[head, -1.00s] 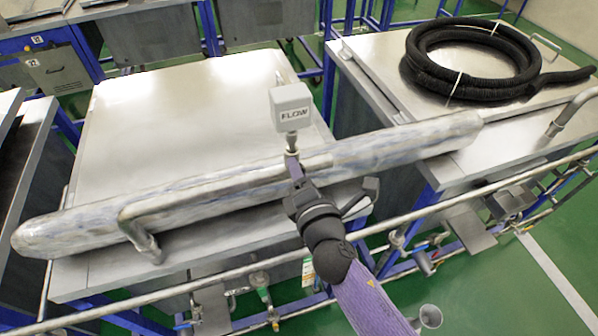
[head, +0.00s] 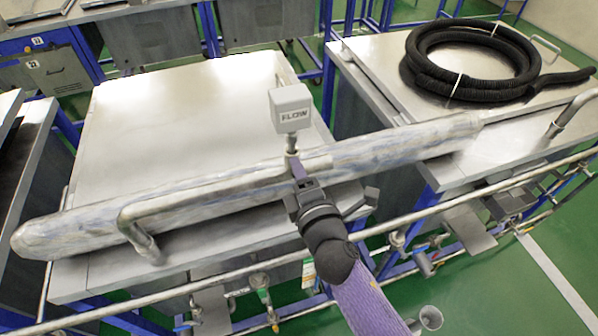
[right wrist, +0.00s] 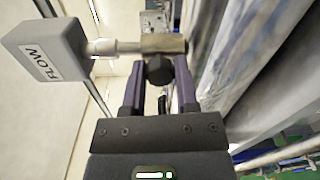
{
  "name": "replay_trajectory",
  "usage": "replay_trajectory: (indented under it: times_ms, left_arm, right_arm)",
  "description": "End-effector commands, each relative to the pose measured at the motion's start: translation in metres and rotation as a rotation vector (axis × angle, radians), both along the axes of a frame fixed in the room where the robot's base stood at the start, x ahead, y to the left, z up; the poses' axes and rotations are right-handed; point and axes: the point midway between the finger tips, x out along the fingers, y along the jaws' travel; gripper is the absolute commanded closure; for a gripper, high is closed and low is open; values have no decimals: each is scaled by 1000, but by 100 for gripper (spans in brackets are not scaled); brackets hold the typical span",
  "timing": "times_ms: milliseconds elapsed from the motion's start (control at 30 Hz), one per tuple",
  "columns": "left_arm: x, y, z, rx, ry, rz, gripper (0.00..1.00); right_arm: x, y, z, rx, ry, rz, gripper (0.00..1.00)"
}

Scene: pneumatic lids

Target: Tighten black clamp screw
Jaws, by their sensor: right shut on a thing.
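The black clamp screw (right wrist: 159,70) shows in the right wrist view as a dark knob under a metal clamp block (right wrist: 164,43). My right gripper (head: 297,172) reaches up to the clamp from below in the head view; in the right wrist view its purple fingers (right wrist: 160,76) are shut on the screw, one on each side. The grey FLOW sensor box (head: 290,107) stands above the clamp on a short metal stem, and it also shows in the right wrist view (right wrist: 44,62). In the head view the screw is hidden by my gripper. My left gripper is not in view.
A bent metal pipe handle (head: 200,194) and a long wrapped tube (head: 400,144) run beside the clamp, over the steel lid (head: 190,110). A coiled black hose (head: 425,72) lies on the lid at right. A long metal rail (head: 400,222) crosses in front.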

Motion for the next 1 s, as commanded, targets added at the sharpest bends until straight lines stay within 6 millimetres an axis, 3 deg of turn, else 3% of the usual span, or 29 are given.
replay_trajectory:
  times_ms: [67, 100, 267, 600, 1000]
  left_arm:
    - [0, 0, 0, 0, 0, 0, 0]
    - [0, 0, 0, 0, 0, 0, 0]
    - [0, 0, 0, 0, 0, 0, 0]
    - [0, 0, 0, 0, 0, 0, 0]
    - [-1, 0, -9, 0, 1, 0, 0]
  right_arm:
    - [0, 0, -1, 0, 4, -1, 100]
    - [0, 0, -1, 0, 4, -1, 58]
    - [0, 0, -1, -1, 3, 0, 27]
    - [-6, -2, 0, -2, 2, 0, 27]
    - [-86, -27, 1, 1, 4, -1, 27]
